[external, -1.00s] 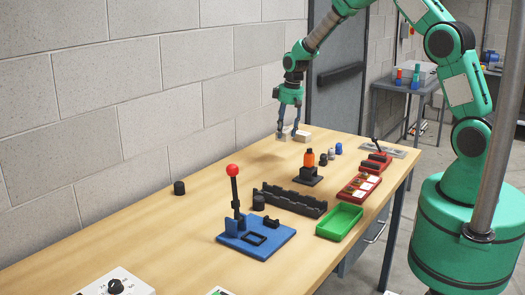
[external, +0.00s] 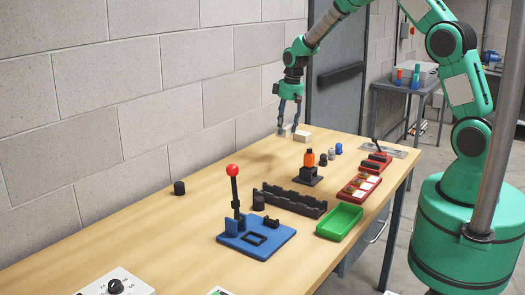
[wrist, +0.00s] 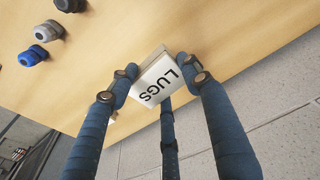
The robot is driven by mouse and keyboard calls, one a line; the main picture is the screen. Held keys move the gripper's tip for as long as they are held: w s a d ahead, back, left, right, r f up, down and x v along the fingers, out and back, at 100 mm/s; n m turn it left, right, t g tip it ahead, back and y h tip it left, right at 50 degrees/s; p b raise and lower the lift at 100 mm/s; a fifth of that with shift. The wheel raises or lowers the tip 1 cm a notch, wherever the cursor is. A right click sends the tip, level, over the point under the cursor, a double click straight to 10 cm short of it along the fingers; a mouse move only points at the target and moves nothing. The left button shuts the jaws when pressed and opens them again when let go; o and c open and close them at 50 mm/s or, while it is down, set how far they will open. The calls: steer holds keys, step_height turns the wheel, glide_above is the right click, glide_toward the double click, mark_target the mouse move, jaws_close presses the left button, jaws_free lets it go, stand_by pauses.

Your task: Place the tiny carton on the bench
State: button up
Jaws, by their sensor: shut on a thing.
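An orange bottle on a black stand (external: 309,160), small caps (external: 331,153), a black rack (external: 288,200), red trays (external: 359,187), a green tray (external: 340,220) and a blue fixture with a red-knobbed lever (external: 256,238) occupy the bench. The wall-side strip is mostly clear.

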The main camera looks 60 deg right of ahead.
mark_target(284, 127)
step_height(284, 127, up, 17)
steer(key=s+a+n+p, duration=0.1)
steer(key=s+a+n, duration=0.15)
steer(key=a, duration=0.95)
steer(key=s+a+n+p, duration=0.1)
steer(key=a+n, duration=0.2)
steer(key=a, duration=1)
steer(key=s+a+n, duration=0.2)
steer(key=a, duration=1)
steer(key=s+a+n+g+p, duration=0.1)
steer(key=s+a+n, duration=0.3)
steer(key=s+a, duration=0.9)
steer(key=s+a+n+y+p, duration=0.1)
steer(key=s+a+n, duration=0.4)
steer(key=s+a, duration=0.9)
steer(key=a+p, duration=0.1)
steer(key=a, duration=0.3)
steer(key=shift+s+a+f+g, duration=0.25)
steer(key=shift+a+f+g, duration=0.1)
steer(key=shift+a+g, duration=0.05)
step_height(284, 127, down, 22)
steer(key=shift+w+d, duration=0.1)
steer(key=shift+c, duration=0.2)
steer(key=shift+f, duration=0.4)
